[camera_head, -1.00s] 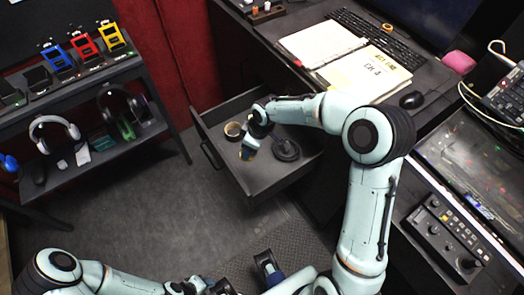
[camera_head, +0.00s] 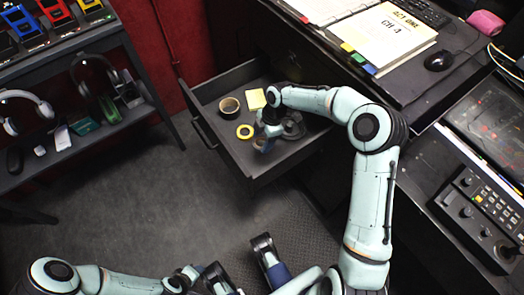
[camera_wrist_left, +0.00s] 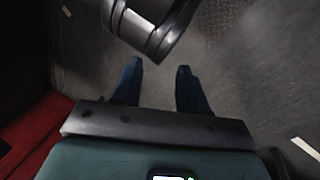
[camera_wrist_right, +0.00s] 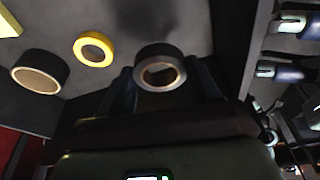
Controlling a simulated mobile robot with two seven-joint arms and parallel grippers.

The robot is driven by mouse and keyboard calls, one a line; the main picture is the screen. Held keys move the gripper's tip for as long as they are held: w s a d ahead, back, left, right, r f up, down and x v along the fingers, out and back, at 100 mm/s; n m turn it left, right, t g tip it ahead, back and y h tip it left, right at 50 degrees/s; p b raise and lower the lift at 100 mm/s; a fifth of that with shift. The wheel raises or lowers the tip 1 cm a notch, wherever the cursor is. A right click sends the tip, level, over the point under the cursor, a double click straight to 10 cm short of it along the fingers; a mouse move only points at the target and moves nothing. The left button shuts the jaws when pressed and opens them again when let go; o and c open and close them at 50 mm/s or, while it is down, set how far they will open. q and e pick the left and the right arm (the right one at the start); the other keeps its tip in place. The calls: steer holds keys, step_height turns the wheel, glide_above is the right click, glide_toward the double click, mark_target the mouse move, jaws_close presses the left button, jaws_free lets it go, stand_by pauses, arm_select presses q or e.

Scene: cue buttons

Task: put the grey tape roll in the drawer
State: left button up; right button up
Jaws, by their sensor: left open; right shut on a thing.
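The grey tape roll (camera_wrist_right: 174,74) shows in the right wrist view, between the fingers of my right gripper (camera_head: 264,143), which is shut on it. That gripper is over the open drawer (camera_head: 262,177). The head view does not show the roll clearly, nor whether it touches the drawer floor. My left gripper (camera_wrist_left: 158,75) is open and empty, above the grey floor.
In the drawer lie a yellow tape roll (camera_head: 245,131), a dark tape roll (camera_head: 229,106), a yellow note pad (camera_head: 256,99) and a dark round object (camera_head: 293,127). The desk with a book (camera_head: 385,38) stands right, a shelf with headphones (camera_head: 96,78) left.

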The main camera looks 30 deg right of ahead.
mark_target(260, 157)
arm_select(q)
steer(key=shift+t+y, duration=0.3)
steer(key=shift+t, duration=0.3)
steer(key=w, duration=0.1)
steer(key=w+a+f+b, duration=0.1)
steer(key=w+f, duration=0.1)
steer(key=shift+w+a+f+b, duration=0.15)
steer(key=shift+w+a+b, duration=0.05)
steer(key=shift+a+b, duration=0.2)
arm_select(e)
step_height(260, 157, down, 9)
steer(key=shift+f, duration=0.1)
steer(key=o, duration=1)
steer(key=shift+f, duration=0.1)
arm_select(q)
steer(key=shift+w+f, duration=0.1)
arm_select(e)
steer(key=shift+o, duration=0.2)
arm_select(q)
steer(key=s+d+r+g+p, duration=0.1)
steer(key=s+d+r+p, duration=0.1)
steer(key=s+r+p, duration=0.1)
steer(key=shift+s+d+r+h, duration=0.2)
steer(key=shift+s+h, duration=0.2)
steer(key=shift+s, duration=0.45)
arm_select(e)
steer(key=v, duration=1.2)
